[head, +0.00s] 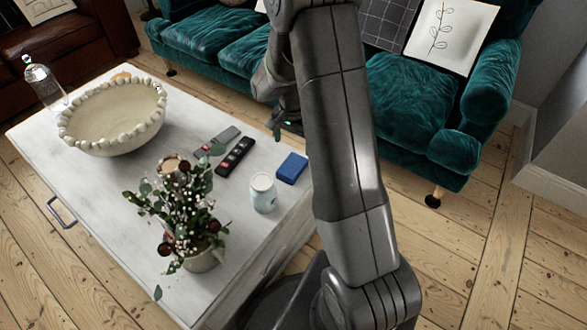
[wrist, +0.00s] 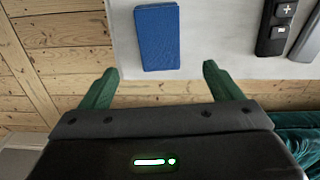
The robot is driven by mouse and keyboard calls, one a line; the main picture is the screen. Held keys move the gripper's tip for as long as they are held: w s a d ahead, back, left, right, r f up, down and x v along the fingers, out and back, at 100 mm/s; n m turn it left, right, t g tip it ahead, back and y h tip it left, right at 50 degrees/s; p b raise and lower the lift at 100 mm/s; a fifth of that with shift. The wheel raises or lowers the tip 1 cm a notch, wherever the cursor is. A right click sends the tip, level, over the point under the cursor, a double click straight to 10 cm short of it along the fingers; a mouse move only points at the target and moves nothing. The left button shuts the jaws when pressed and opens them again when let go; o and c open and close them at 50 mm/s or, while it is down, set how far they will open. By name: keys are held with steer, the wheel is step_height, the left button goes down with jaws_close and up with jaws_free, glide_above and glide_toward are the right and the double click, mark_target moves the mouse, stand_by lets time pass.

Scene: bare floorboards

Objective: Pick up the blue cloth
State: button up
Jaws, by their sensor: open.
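The blue cloth (head: 291,168) is a small, flat, folded rectangle. It lies on the white coffee table near its right edge in the head view. In the wrist view the blue cloth (wrist: 157,37) lies ahead of my gripper, between the lines of its two fingers. My gripper (wrist: 157,87) has its green fingers spread wide with nothing between them. The fingertips are apart from the cloth. In the head view my arm hides most of my gripper, and a green finger shows just above the far side of the table.
The white table (head: 100,212) also holds a black remote (head: 235,157), a grey remote (head: 217,141), a pale blue-white jar (head: 263,193), a potted plant (head: 203,259) and a beaded bowl (head: 112,119). A teal sofa (head: 412,105) stands behind. Bare floor lies at the right.

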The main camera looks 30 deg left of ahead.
mark_target(293, 164)
step_height(293, 164, down, 10)
steer(key=shift+w+f+b, duration=0.1)
steer(key=shift+f+b, duration=0.1)
steer(key=shift+b, duration=1)
steer(key=shift+r, duration=0.1)
steer(key=c, duration=1.1)
steer(key=shift+o, duration=0.2)
